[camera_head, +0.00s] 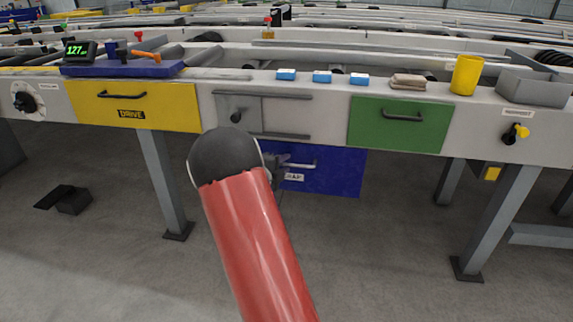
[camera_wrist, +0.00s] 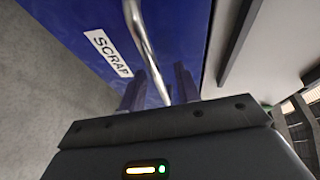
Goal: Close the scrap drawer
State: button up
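The scrap drawer (camera_head: 335,172) has a blue front and hangs under the table. I cannot tell how far out it stands. In the wrist view its blue front (camera_wrist: 80,22) fills the upper middle, with a white SCRAP label (camera_wrist: 108,52). Its silver bar handle (camera_head: 302,164) also shows in the wrist view (camera_wrist: 143,38), running down toward my fingers. My gripper (camera_wrist: 160,86) is at the handle, with its two dark fingers apart and the bar in line with the gap between them. I cannot tell whether they touch. In the head view my red arm hides most of the gripper and the drawer's left part.
Table legs (camera_head: 162,185) (camera_head: 497,222) stand on both sides. The grey floor is clear below the blue drawer. A black pedal-like object (camera_head: 72,200) lies left.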

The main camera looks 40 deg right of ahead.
jog(key=v, duration=0.5)
jog(key=shift+s+a+f, duration=0.1)
jog(key=shift+a+f, duration=0.1)
jog(key=shift+a, duration=0.15)
jog(key=s+a+r+m+g+y, duration=0.25)
jog(key=s+a+r+m, duration=0.2)
jog(key=s+m, duration=0.5)
jog(key=s+a+r+m+g+y, duration=0.1)
jog(key=s+a+r+m+y, duration=0.35)
jog(key=m, duration=0.75)
jog(key=s+a+m+t+y, duration=0.2)
jog(key=s+a+m+y, duration=0.2)
jog(key=s+a+m, duration=0.3)
jog(key=s+a+r+m+t+y, duration=0.1)
jog(key=s+a+m+y, duration=0.3)
jog(key=s+a+m, duration=0.4)
jog(key=a+m+t+p, duration=0.1)
jog(key=a+m, duration=0.3)
jog(key=a, duration=0.2)
jog(key=shift+r, duration=0.15)
